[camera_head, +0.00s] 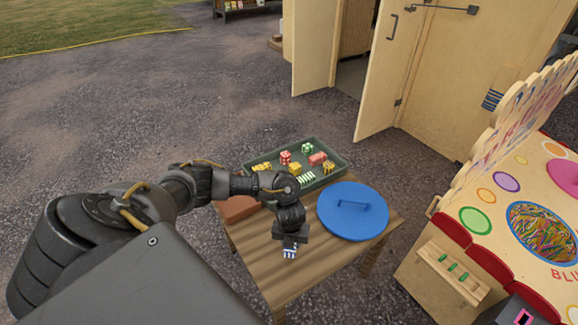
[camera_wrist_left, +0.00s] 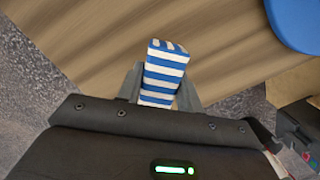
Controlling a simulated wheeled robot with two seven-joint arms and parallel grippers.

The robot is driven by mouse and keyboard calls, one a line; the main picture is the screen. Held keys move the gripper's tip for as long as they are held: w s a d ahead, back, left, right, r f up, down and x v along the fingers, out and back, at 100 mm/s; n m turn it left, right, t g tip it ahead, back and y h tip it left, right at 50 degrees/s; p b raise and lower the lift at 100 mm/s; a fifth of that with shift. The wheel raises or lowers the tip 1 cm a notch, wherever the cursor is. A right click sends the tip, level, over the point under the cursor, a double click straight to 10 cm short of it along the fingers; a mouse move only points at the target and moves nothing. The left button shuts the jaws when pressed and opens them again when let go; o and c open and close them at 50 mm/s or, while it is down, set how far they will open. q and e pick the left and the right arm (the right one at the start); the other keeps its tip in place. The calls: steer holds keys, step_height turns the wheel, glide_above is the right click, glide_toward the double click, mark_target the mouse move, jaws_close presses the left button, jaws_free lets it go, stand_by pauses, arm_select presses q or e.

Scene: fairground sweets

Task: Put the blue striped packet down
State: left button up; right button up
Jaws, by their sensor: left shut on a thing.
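The blue and white striped packet (camera_wrist_left: 162,72) is between the two fingers of my left gripper (camera_wrist_left: 160,88) in the left wrist view. The fingers touch it on both sides and its far end sticks out past them. In the head view the packet (camera_head: 290,251) shows just below my left gripper (camera_head: 290,240), over the front part of the wooden table (camera_head: 290,284). I cannot tell whether the packet touches the table top. My right gripper is in neither view.
A green tray (camera_head: 342,161) with several striped and coloured packets stands at the table's back. A blue round lid (camera_head: 352,211) with a handle lies to the right. A brown-red block (camera_head: 236,208) is at the left edge. The table's front is bare. A colourful stall (camera_head: 498,222) stands to the right.

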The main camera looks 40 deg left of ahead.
arm_select(q)
steer(key=shift+a+f, duration=0.15)
steer(key=shift+f, duration=0.05)
steer(key=f, duration=0.2)
steer(key=f+b, duration=0.1)
steer(key=shift+a+f, duration=0.15)
steer(key=shift+a, duration=0.15)
steer(key=shift+f, duration=0.15)
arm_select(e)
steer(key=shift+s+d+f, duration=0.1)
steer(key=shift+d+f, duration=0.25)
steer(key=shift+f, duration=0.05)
